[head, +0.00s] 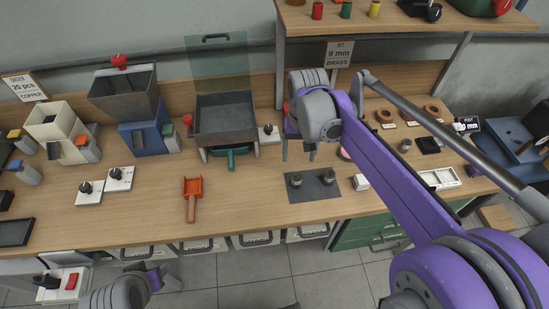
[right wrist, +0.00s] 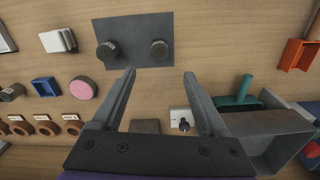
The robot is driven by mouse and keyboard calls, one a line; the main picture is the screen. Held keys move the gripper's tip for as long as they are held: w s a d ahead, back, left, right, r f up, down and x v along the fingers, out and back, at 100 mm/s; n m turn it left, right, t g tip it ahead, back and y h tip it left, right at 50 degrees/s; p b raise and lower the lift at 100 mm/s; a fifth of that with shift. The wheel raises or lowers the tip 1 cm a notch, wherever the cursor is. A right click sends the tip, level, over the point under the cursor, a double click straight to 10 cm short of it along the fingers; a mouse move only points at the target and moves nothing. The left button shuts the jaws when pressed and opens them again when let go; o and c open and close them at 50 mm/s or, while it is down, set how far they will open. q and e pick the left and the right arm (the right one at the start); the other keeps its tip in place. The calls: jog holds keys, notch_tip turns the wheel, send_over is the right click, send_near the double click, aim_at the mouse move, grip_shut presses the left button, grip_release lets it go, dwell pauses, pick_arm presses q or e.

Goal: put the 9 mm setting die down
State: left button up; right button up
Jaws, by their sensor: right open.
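A dark mat (head: 313,190) lies near the front edge of the bench and also shows in the right wrist view (right wrist: 135,28). Two small metal dies stand upright on it, a left die (head: 296,180) and a right die (head: 329,178). In the right wrist view they show reversed, the labelled one (right wrist: 107,50) at left and the other (right wrist: 158,49) at right. Their labels are too small to read, so I cannot tell which is 9 mm. My right gripper (right wrist: 157,80) is open and empty, behind the mat in the head view (head: 299,154). My left gripper (head: 163,281) is low; its jaws are unclear.
Another small die (head: 404,145) stands right of a pink disc (right wrist: 83,88). A white block (head: 362,183) is beside the mat. An orange scoop (head: 192,187) lies to the left, with bare bench between. A grey tray machine (head: 225,135) stands behind. A sign reads 9 mm brass (head: 339,54).

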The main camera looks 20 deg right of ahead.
send_over(297, 176)
jog(key=f, duration=0.4)
jog(key=shift+s+f, duration=0.2)
jog(key=shift+s, duration=0.15)
jog(key=shift+w+f, duration=0.25)
jog(key=shift+f, duration=0.4)
notch_tip(297, 176, down, 4)
jog(key=shift+w+f, duration=0.1)
jog(key=shift+f, duration=0.1)
pick_arm(q)
jog(key=shift+s, duration=0.55)
pick_arm(e)
jog(key=shift+a, duration=0.1)
grip_shut()
